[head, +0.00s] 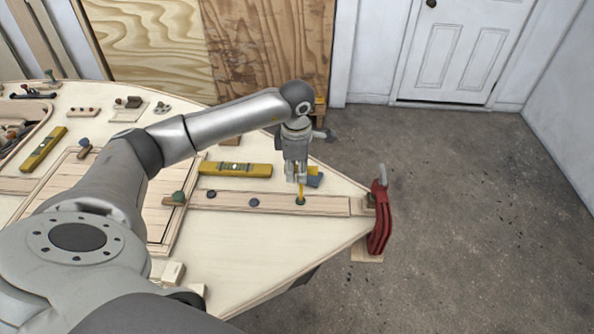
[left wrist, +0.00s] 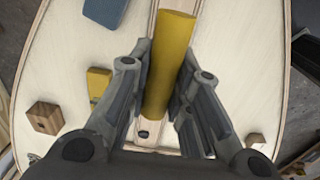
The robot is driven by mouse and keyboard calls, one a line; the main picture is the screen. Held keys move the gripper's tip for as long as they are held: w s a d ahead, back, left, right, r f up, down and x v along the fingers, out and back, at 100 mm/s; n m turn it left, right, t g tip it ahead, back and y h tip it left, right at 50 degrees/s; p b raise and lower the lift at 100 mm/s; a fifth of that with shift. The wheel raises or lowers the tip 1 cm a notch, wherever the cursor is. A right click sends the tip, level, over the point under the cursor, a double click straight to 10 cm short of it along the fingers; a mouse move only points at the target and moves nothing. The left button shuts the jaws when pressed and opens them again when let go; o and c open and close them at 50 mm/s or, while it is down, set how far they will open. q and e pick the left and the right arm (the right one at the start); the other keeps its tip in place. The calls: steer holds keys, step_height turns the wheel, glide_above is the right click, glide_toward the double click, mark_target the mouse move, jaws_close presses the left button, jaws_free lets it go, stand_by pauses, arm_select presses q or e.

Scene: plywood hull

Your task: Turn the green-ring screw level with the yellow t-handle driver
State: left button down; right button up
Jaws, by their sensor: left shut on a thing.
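My left gripper (head: 297,178) is shut on the yellow t-handle driver (head: 301,191) above the plank. The driver points down, and its tip is at or just above a dark screw (head: 300,202); I cannot tell if they touch. In the left wrist view, the driver's thick yellow handle (left wrist: 172,65) lies between the fingers (left wrist: 163,95). Two more dark screws, one in the middle (head: 254,202) and one to the left (head: 211,194), sit along the plank (head: 325,205). No green ring can be made out, as the screws are too small. My right gripper is not in view.
A yellow spirit level (head: 235,169) lies behind the plank, and a blue block (head: 315,181) is close beside the gripper. A red clamp (head: 380,217) stands at the panel's pointed right end. The panel (head: 245,245) in front of the plank is clear.

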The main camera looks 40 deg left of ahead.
arm_select(q)
steer(key=shift+f+m+b, duration=0.25)
steer(key=shift+m+b, duration=0.3)
steer(key=shift+m, duration=0.05)
steer(key=shift+w+a+m+b, duration=0.1)
steer(key=shift+m+b, duration=0.3)
steer(key=shift+m, duration=0.3)
steer(key=shift+w+m+b, duration=0.1)
steer(key=shift+m+b, duration=0.4)
steer(key=shift+m, duration=0.5)
steer(key=shift+r+m, duration=0.2)
steer(key=shift+m, duration=0.4)
steer(key=shift+w+f+m+b, duration=0.1)
steer(key=shift+f+m+b, duration=0.05)
steer(key=shift+m+b, duration=0.45)
steer(key=shift+w+m+h+b, duration=0.15)
steer(key=shift+m+h+b, duration=0.3)
steer(key=shift+m, duration=0.65)
steer(key=shift+m+b, duration=0.35)
steer(key=shift+m, duration=0.75)
